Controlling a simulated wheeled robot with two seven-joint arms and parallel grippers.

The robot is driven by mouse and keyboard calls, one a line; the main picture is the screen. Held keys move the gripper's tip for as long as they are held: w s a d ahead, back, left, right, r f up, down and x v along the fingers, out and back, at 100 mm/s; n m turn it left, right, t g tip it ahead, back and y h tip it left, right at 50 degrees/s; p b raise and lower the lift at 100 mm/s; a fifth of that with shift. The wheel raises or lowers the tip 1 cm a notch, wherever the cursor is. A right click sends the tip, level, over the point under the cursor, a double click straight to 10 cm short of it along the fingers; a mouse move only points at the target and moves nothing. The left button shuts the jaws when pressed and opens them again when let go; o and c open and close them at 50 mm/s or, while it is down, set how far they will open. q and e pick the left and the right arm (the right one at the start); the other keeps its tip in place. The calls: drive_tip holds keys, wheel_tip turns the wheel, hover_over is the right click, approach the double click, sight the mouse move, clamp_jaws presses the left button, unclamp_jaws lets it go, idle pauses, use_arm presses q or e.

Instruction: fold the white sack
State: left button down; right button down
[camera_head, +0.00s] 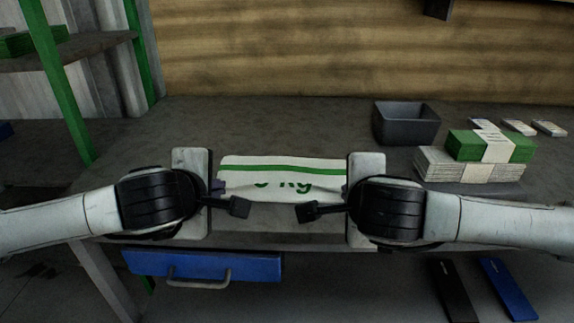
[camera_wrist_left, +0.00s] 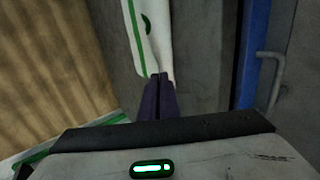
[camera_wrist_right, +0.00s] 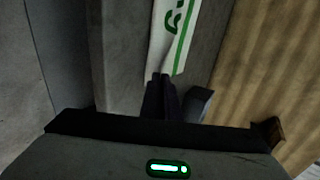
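The figure before "kg" shows only in part. My left gripper (camera_head: 217,187) is at the sack's left end. In the left wrist view its fingers (camera_wrist_left: 158,90) are together at the sack's edge (camera_wrist_left: 150,45), and seem shut on it. My right gripper (camera_head: 347,190) is at the right end, its fingertips mostly hidden. In the right wrist view its fingers (camera_wrist_right: 160,92) are close together on the sack's edge (camera_wrist_right: 170,45).
A dark open bin (camera_head: 405,124) stands behind and to the right of the sack. Stacks of green and white folded sacks (camera_head: 490,146) are at the right. A green-posted shelf (camera_head: 60,85) stands at the left. A blue drawer (camera_head: 205,266) is under the table's front edge.

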use_arm(q)
drive_tip(key=c, duration=1.7)
unclamp_jaws()
use_arm(e)
drive_tip(key=c, duration=1.7)
unclamp_jaws()
